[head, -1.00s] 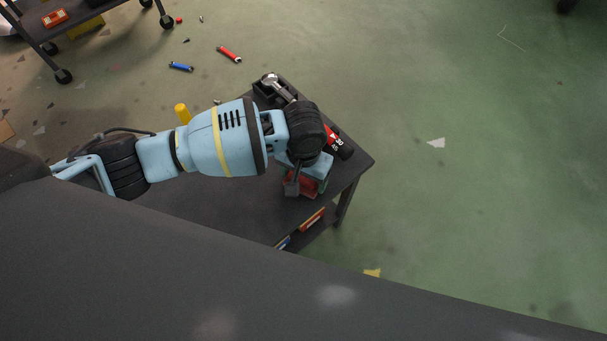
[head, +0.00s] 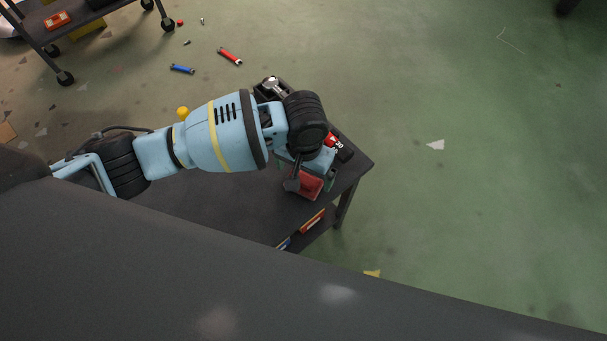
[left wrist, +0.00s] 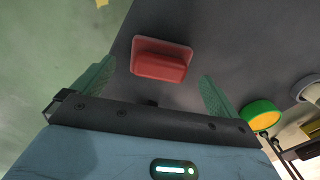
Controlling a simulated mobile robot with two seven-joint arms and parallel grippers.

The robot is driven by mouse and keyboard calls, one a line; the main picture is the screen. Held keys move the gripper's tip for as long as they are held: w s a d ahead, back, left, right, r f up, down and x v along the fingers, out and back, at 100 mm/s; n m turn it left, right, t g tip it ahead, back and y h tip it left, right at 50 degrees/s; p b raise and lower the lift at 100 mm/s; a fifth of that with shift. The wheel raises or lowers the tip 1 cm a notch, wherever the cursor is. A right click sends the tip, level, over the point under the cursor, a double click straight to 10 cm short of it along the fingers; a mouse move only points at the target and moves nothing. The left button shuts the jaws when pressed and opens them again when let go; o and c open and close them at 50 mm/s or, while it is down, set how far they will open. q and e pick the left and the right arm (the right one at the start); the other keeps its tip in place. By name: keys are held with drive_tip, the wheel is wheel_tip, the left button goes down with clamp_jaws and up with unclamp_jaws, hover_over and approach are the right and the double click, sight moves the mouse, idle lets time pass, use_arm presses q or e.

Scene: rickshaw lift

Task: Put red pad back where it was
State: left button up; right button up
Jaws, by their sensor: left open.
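The red pad (head: 307,188) lies on the dark table (head: 230,205) near its right front corner in the head view. In the left wrist view the red pad (left wrist: 160,62) shows as a raised block on a wider flat base, on the dark surface. My left gripper (left wrist: 158,72) is open, with its green fingers apart on either side of the pad and no visible contact. In the head view my left gripper (head: 309,176) is above the table and partly covers the pad's far side. My right gripper is not in view.
A dark bin (head: 268,88) with a metal tool and a red-and-black item (head: 341,148) are at the table's far side. A green-and-yellow round object (left wrist: 262,115) stands right in the left wrist view. Orange items (head: 312,220) sit on the lower shelf. Wrenches (head: 230,56) lie on the floor.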

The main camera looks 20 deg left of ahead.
sight(304, 177)
use_arm(q)
wheel_tip(304, 177, up, 9)
drive_tip(key=p, duration=0.1)
drive_tip(key=shift+f+p, duration=0.15)
drive_tip(key=shift+p, duration=0.25)
